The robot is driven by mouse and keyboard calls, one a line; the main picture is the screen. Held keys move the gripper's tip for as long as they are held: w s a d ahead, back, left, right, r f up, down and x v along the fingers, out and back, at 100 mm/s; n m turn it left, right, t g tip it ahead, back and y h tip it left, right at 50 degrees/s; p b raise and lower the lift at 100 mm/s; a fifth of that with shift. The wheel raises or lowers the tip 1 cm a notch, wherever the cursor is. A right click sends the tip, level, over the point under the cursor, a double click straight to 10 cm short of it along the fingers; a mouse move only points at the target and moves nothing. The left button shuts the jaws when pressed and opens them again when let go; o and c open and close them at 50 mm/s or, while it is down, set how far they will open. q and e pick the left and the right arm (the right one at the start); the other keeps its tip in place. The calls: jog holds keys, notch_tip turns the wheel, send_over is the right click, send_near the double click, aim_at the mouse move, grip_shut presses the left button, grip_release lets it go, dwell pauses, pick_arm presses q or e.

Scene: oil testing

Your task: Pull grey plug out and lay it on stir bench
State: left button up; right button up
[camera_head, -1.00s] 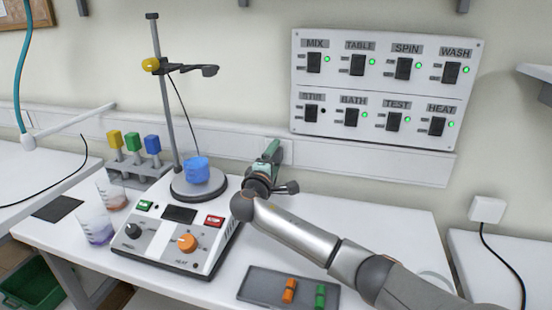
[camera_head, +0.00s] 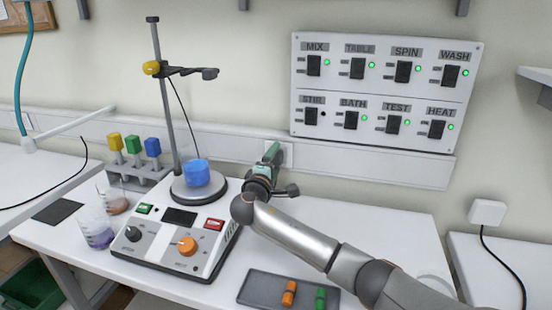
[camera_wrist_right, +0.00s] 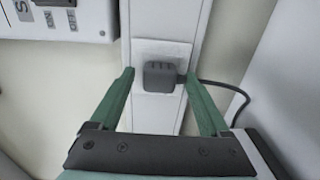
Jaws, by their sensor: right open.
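The grey plug (camera_wrist_right: 160,75) sits in a white wall socket (camera_wrist_right: 148,50) in the right wrist view, with a dark cord leaving it to the right. My right gripper (camera_wrist_right: 158,82) is open, its green fingers on either side of the plug, apart from it. In the head view my right gripper (camera_head: 272,152) is at the wall trunking behind the bench and hides the plug. The stir bench (camera_head: 375,225) is the white table under the hotplate stirrer (camera_head: 180,240). My left gripper is not in view.
A blue beaker (camera_head: 196,173) stands on the stirrer plate beside a stand (camera_head: 165,100). A grey tray (camera_head: 262,287) with orange and green pieces lies at the front. A switch panel (camera_head: 385,90) hangs above. The bench right of my arm is clear.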

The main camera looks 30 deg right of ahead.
jog(key=shift+r, duration=0.1)
grip_shut()
dwell(0.8)
jog(key=p+v, duration=0.3)
jog(key=v, duration=0.3)
dwell(1.3)
jog(key=shift+d, duration=0.1)
